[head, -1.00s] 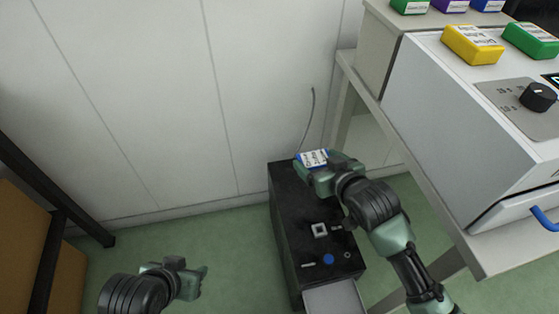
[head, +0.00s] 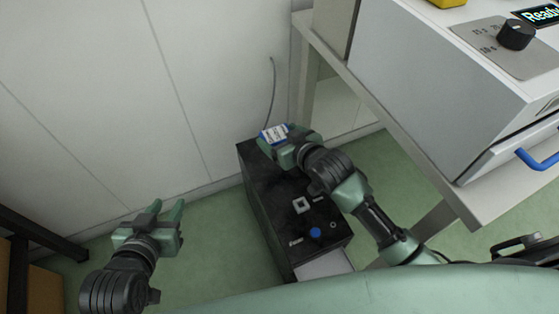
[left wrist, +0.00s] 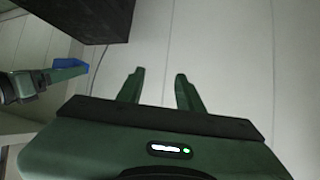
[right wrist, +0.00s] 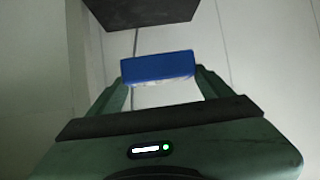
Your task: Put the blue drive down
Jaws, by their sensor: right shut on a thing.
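The blue drive (head: 273,134), with a white label on its face, is held between the fingers of my right gripper (head: 277,141) over the far end of the black box in the head view. In the right wrist view the drive (right wrist: 157,67) spans the gap between both fingers. I cannot tell whether it touches the box top. My left gripper (head: 158,218) is open and empty, to the left of the box. The left wrist view shows its two fingers apart (left wrist: 158,88) and the blue drive (left wrist: 69,63) at the left.
The black box (head: 268,191) stands on the green floor by the white wall, with a blue button (head: 315,232) and a square socket (head: 301,204) on top. A table with a white machine (head: 455,80) stands at the right. A cable (head: 272,90) hangs on the wall.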

